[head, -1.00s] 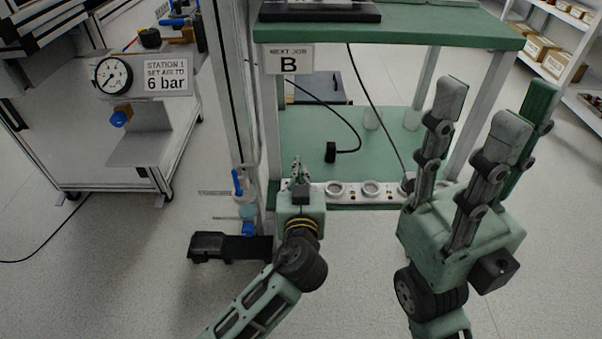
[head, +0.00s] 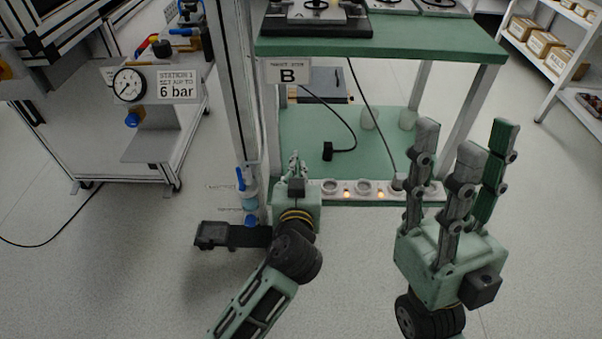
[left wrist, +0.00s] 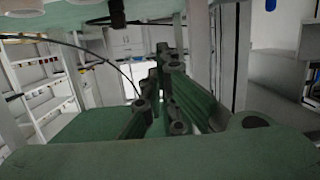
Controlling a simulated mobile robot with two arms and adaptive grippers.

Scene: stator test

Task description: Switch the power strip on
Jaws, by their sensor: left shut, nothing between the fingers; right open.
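The white power strip (head: 364,198) lies along the front edge of the lower green shelf in the head view, with round sockets facing up. Small orange lights (head: 347,194) glow between its sockets. A dark plug with a cord sits in a socket towards its right. My left gripper (head: 295,157) is shut and empty at the strip's left end and hides that end, so the switch is not visible. Its closed fingers also show in the left wrist view (left wrist: 162,55). My right gripper (head: 460,135) is open and empty, fingers up, in front of the strip's right end.
A loose black plug (head: 327,151) on its cable lies on the lower shelf (head: 295,130). A post with a blue-handled valve (head: 241,179) stands close left of my left gripper. The upper green shelf (head: 400,45) hangs above.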

